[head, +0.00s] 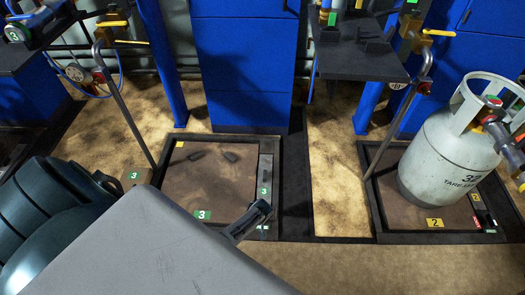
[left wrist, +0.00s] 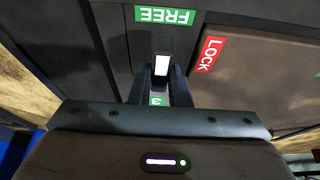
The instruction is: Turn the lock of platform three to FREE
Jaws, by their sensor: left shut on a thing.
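Platform three (head: 215,160) is a brown plate in a dark frame, with green 3 labels, and is bare of any cylinder. Its lock strip runs along the right edge. In the left wrist view, the lock's handle with a white tip (left wrist: 162,66) sits between the fingers of my left gripper (left wrist: 162,80), which is shut on it. The white tip points toward the green FREE label (left wrist: 165,15). The red LOCK label (left wrist: 209,54) is to the right. In the head view my left gripper (head: 262,208) is at the strip's near end; its arm covers the lower left. My right gripper is not in view.
Platform two (head: 398,218) at the right carries a grey gas cylinder (head: 445,155). A dark gap and bare floor (head: 340,190) lie between the platforms. Blue cabinets (head: 243,70) and a dark shelf (head: 362,60) stand behind. A slanted pole (head: 130,115) rises left of platform three.

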